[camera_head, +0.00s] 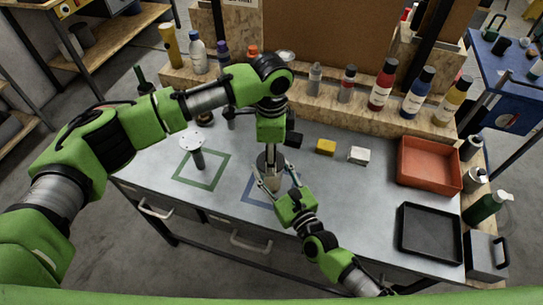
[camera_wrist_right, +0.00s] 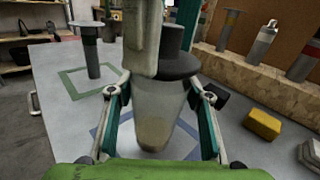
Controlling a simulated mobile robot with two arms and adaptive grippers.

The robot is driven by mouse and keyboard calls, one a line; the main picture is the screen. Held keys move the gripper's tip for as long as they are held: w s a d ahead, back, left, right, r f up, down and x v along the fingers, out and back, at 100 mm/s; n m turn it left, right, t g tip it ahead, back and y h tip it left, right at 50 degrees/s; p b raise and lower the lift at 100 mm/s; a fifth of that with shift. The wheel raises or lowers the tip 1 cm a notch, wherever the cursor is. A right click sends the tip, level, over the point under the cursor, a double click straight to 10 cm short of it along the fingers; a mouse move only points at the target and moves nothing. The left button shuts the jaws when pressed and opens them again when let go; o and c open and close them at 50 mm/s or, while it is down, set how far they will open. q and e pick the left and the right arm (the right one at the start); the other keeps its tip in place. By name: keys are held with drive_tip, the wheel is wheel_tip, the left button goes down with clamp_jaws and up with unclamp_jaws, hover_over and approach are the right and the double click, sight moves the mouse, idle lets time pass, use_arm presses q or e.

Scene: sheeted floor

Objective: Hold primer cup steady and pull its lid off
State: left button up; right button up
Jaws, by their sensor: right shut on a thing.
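The primer cup (camera_head: 276,182) is a pale, tapering vessel over the blue square outline on the table. It fills the middle of the right wrist view (camera_wrist_right: 157,118). My right gripper (camera_head: 276,180) is shut on the cup, one finger on each side. The dark lid (camera_wrist_right: 178,66), with an upright knob, is at the cup's top; whether it is fully seated I cannot tell. My left gripper (camera_head: 270,150) points down from above at the lid. A pale finger of it (camera_wrist_right: 143,40) hides part of the lid and knob, so its closure is unclear.
A dark post with a pale round top (camera_head: 196,146) stands in the green square outline. A yellow block (camera_head: 326,147) and a white block (camera_head: 359,155) lie behind right. A red bin (camera_head: 428,184) and a black tray (camera_head: 430,258) are at the right. Bottles line the back shelf.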

use_arm(q)
drive_tip(key=shift+r, duration=0.15)
wheel_tip(320, 180, up, 3)
drive_tip(key=shift+r, duration=0.5)
clamp_jaws()
use_arm(e)
drive_tip(key=o, duration=1.7)
drive_tip(key=shift+c, duration=0.2)
